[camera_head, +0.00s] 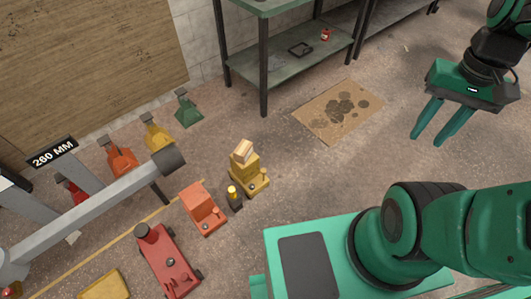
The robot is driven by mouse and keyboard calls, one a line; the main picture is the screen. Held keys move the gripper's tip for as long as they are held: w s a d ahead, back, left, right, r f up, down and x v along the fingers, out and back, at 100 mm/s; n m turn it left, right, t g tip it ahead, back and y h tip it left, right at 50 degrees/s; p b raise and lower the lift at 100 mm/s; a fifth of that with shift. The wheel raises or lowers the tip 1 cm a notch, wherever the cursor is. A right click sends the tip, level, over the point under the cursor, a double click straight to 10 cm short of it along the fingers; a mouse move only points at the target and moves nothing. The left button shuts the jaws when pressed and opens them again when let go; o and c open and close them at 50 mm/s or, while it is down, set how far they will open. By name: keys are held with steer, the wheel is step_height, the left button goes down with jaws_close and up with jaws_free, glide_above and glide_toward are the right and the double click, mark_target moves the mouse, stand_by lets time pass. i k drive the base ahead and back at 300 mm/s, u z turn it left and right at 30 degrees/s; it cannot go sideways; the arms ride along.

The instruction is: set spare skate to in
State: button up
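Several skate-like wheeled blocks stand on the floor left of my base: a yellow one (248,183) with wooden blocks on top, an orange one (203,208), a long red one (166,262) with a dark round post, and a yellow one (103,286) cut off at the bottom edge. I cannot tell which is the spare skate, or read any in/out setting. My gripper (428,140) is at the upper right, above the floor, fingers apart and empty, far from all of these.
A grey beam (100,208) with a 260 MM sign (52,153) extends over the left floor. Behind it stand green (187,109), yellow (157,134) and orange (121,157) tapered pieces. A green bench (290,72) stands at the back. Stained cardboard (312,121) lies on open floor.

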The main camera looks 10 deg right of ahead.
mark_target(244, 175)
steer(key=z, duration=0.8)
steer(key=k, duration=1.45)
steer(key=u, duration=0.9)
steer(key=i, duration=1)
steer(key=z, duration=0.05)
